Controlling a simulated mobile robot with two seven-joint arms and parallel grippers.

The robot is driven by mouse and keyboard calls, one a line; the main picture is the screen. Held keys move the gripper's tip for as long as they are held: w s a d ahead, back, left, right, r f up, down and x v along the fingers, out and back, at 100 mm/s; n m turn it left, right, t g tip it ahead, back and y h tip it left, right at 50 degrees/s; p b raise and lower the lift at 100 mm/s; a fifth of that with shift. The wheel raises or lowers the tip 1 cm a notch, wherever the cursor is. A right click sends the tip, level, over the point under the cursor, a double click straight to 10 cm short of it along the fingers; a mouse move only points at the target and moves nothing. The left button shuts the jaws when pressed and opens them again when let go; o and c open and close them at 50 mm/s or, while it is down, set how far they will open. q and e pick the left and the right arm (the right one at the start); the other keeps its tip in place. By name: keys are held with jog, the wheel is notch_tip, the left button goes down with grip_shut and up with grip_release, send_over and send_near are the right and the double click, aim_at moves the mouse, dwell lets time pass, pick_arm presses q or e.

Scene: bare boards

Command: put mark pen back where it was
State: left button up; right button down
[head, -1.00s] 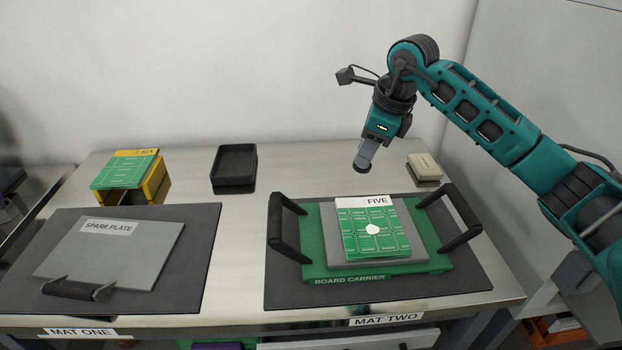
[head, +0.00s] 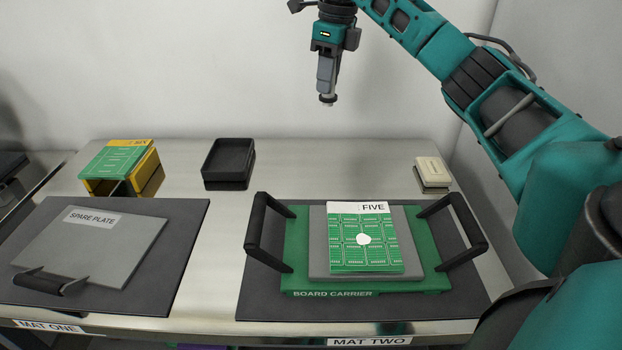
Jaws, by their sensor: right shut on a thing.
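My right gripper (head: 327,84) points down, raised above the back part of the table. The green board labelled FIVE (head: 362,258) lies on a grey plate on the green board carrier (head: 334,293) and bears a white spot (head: 363,239). My left gripper is not in view.
Mat two (head: 262,307) lies under the carrier, whose black handles stand up at both sides. A spare plate (head: 100,250) lies on mat one (head: 180,225). A green board rests on a yellow stand (head: 150,168). A pale block (head: 430,166) sits at the back right.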

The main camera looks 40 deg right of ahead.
jog(key=shift+w+r, duration=0.15)
jog(key=shift+f, duration=0.3)
notch_tip(320, 180, down, 16)
jog(key=b, duration=0.3)
jog(key=shift+r, duration=0.2)
notch_tip(320, 180, down, 4)
jog(key=shift+r+b, duration=0.15)
jog(key=shift+b, duration=0.2)
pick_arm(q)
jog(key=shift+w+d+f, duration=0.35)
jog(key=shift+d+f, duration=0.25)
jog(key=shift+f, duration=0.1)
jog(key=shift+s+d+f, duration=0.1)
pick_arm(e)
jog(key=c, duration=0.9)
grip_release()
jog(key=shift+c, duration=0.2)
